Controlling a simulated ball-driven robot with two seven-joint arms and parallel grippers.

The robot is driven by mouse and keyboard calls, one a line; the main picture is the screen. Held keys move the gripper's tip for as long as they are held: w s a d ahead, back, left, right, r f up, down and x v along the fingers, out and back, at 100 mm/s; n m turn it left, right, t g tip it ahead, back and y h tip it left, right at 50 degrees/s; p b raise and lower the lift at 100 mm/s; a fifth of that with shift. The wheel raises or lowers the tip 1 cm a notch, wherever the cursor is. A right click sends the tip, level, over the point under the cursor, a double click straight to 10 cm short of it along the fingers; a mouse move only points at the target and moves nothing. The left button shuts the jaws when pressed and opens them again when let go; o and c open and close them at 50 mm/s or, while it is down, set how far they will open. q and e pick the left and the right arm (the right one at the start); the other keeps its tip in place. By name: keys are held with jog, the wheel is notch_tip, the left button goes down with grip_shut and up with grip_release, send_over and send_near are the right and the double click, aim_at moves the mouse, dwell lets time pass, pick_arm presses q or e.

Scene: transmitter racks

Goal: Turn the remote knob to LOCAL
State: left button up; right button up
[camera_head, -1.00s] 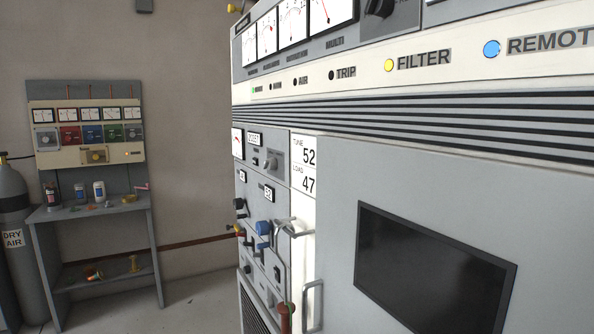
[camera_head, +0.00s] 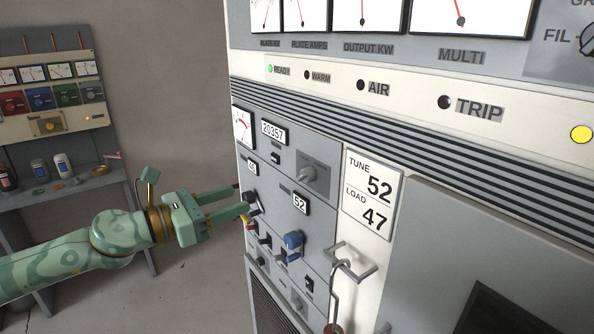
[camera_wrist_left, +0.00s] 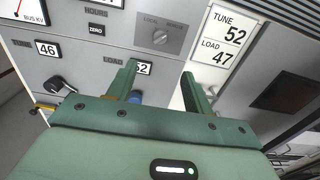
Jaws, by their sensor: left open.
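The remote knob (camera_head: 308,174) is a small light-grey knob on a darker grey plate in the cabinet's upper control panel. In the left wrist view the knob (camera_wrist_left: 160,36) sits under the labels LOCAL and REMOTE; I cannot tell surely which label it points to. My left gripper (camera_head: 239,201) reaches in from the left, green, its fingers apart and empty, left of and lower than the knob in the head view. In the left wrist view the open fingers (camera_wrist_left: 160,72) appear below the knob, apart from it, around the 52 LOAD counter. My right gripper is not in view.
A blue knob (camera_head: 292,243) and a black knob (camera_head: 251,201) stick out of the panel. A metal hook (camera_head: 343,285) hangs from a bracket right of them. A shelf (camera_head: 70,184) with bottles stands behind at left.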

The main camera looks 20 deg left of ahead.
pick_arm(q)
jog(key=p, duration=0.4)
send_near(300, 178)
jog(key=p+x, duration=0.2)
jog(key=x, duration=0.6)
jog(key=shift+w, duration=0.2)
jog(key=shift+w+d, duration=0.45)
jog(key=shift+w, duration=0.05)
jog(key=c, duration=0.9)
jog(key=shift+c, duration=0.3)
